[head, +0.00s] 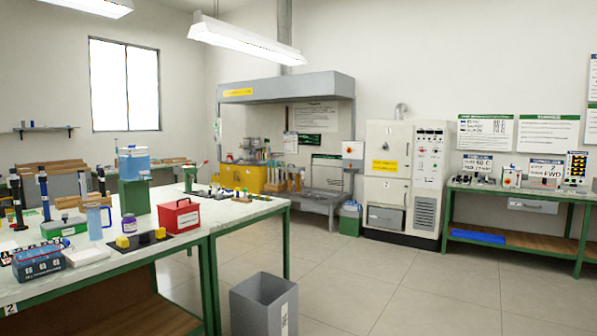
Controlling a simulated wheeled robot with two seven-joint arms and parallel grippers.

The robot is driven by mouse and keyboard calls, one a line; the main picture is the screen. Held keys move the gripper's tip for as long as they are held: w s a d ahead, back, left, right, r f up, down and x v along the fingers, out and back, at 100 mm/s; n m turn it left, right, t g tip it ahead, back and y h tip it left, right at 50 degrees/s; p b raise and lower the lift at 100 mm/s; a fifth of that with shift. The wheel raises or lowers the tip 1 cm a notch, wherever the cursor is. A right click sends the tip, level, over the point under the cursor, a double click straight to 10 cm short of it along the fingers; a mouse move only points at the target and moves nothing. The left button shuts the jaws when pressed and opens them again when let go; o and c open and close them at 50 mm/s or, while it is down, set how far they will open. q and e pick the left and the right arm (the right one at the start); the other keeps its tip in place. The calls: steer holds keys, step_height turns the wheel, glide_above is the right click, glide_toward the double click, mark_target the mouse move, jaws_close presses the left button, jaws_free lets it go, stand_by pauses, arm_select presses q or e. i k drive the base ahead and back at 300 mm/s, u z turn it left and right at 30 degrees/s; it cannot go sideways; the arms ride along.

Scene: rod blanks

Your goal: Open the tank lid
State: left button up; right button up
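Neither of my grippers shows in the head view. I cannot tell for sure which vessel is the tank. A blue see-through container (134,164) stands on a green block on the near bench. A yellow box-shaped vessel (248,178) stands under the grey extraction hood (290,90) further back, with grey equipment on top. No lid can be made out clearly on either one.
The near bench (262,212) has green legs and carries a red box (179,216), a blue jug (96,218) and many small items. A grey bin (264,304) stands on the floor beside it. A beige cabinet (403,180) stands by the back wall. The floor at right is clear.

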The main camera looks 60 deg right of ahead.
mark_target(292, 169)
steer(key=k, duration=1.1)
steer(key=z, duration=1.85)
steer(key=i, duration=9.4)
steer(key=u, duration=0.4)
steer(key=i, duration=1.65)
steer(key=k, duration=0.45)
steer(key=z, duration=0.05)
